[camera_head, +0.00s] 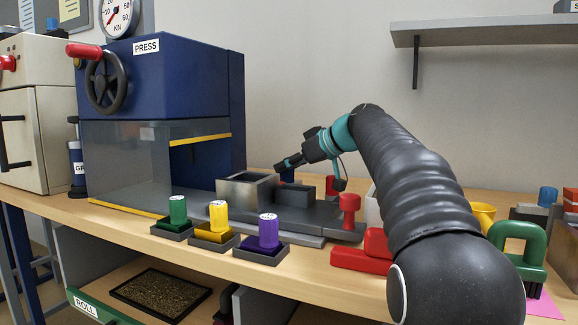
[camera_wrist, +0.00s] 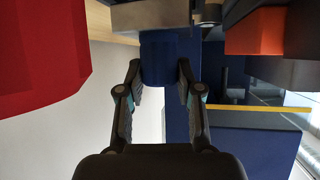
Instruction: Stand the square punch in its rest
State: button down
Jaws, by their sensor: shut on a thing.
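My gripper (camera_head: 283,165) is above the press platform, beside the open grey metal box (camera_head: 235,188). In the wrist view my gripper (camera_wrist: 158,85) is closed on a blue block (camera_wrist: 163,55), which I take to be the square punch's grip. A pale metal part (camera_wrist: 155,14) shows just beyond the block; I cannot tell whether it belongs to the punch or to the box. The held thing is hardly visible in the head view. I cannot tell for sure which holder is the punch's rest; a dark block (camera_head: 293,193) stands right of the metal box.
A red spool-shaped piece (camera_head: 349,208) stands on the platform's right. The blue press (camera_head: 160,85) rises at left. A green handled tool (camera_head: 520,242) is at right.

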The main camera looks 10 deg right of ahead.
jog(key=shift+f+b, duration=0.3)
jog(key=shift+f, duration=0.15)
jog(key=c, duration=0.7)
grip_release()
jog(key=shift+r+p, duration=0.65)
jog(key=shift+p, duration=0.05)
jog(key=shift+f+b, duration=0.55)
jog(key=shift+f, duration=0.1)
notch_tip(320, 180, up, 10)
jog(key=p, duration=1)
jog(key=shift+r, duration=0.1)
